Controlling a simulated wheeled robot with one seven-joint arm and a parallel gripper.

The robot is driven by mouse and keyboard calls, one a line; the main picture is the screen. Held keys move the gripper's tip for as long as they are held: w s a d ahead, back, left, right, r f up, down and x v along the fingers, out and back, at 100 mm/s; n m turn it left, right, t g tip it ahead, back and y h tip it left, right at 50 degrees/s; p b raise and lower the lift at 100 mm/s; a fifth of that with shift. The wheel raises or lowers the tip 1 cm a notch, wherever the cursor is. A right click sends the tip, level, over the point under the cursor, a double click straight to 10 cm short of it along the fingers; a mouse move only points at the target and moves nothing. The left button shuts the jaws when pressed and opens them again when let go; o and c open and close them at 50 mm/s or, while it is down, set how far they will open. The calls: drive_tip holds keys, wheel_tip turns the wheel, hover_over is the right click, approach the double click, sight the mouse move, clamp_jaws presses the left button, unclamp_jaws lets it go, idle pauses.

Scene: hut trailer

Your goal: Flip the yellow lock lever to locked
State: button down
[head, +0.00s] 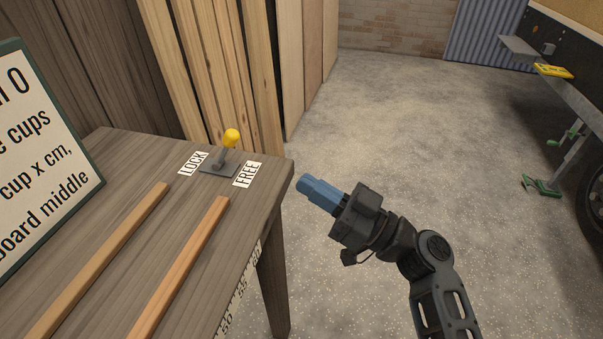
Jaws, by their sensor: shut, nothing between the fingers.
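The lock lever (229,146) has a yellow knob on a grey stem and stands on a small grey base plate (219,169) near the far right corner of the wooden table. It tilts to the right, toward the FREE label (247,174). The LOCK label (193,163) lies on its left side. My gripper (304,186), with blue fingers, is shut and empty. It is to the right of the lever, just off the table's right edge, apart from the lever and pointing left toward the table.
Two wooden strips (180,265) run along the tabletop (130,165). A green-framed sign (45,150) stands at left. Upright boards (190,60) rise behind the table. A trailer (575,90) with a yellow plate is at right. The floor between is clear.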

drive_tip(key=p, duration=0.3)
approach(227, 148)
drive_tip(key=w+a+r, duration=0.3)
drive_tip(key=shift+w+a, duration=0.35)
drive_tip(key=shift+r+p, duration=0.15)
drive_tip(key=shift+p, duration=0.15)
